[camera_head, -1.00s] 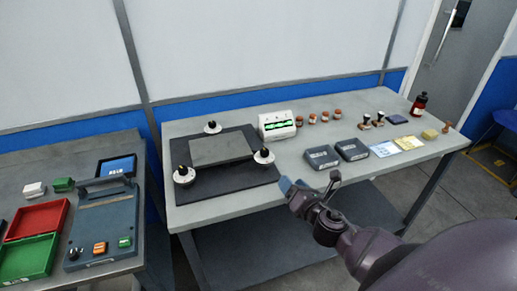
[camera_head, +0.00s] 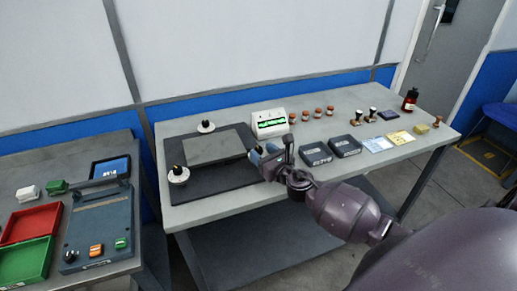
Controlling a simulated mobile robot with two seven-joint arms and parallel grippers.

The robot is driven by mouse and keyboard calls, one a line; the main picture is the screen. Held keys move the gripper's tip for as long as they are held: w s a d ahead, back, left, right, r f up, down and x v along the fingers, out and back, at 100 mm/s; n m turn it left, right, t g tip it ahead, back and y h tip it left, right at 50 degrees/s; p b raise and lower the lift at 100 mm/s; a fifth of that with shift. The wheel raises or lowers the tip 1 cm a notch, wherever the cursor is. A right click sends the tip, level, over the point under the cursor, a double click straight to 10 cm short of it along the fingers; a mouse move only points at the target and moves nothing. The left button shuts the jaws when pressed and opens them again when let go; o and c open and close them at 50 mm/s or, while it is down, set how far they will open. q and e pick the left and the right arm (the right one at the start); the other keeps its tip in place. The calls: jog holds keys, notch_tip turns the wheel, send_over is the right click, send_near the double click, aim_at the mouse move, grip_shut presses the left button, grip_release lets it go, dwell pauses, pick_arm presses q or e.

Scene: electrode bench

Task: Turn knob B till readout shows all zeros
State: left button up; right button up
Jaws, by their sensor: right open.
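A dark base (camera_head: 205,184) on the right table carries a grey plate (camera_head: 215,147) and round knobs with white skirts and black tops. One knob (camera_head: 178,174) is at the front left and another (camera_head: 206,127) at the back. The knob at the right corner is mostly hidden behind my right gripper. I cannot read which knob is B. The readout (camera_head: 270,123) is a white box with a green lit display, its characters too small to read. My right gripper (camera_head: 267,156) is open at the right-hand knob; contact cannot be told. My left gripper is not in view.
Two dark boxes (camera_head: 345,146) lie right of my gripper, with several small brown-topped items behind. A dark red bottle (camera_head: 410,100) stands at the far right. A separate bench at left holds a blue-grey device (camera_head: 100,225) and red and green trays.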

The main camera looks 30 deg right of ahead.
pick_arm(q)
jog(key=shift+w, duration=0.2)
pick_arm(e)
jog(key=shift+w, duration=1.3)
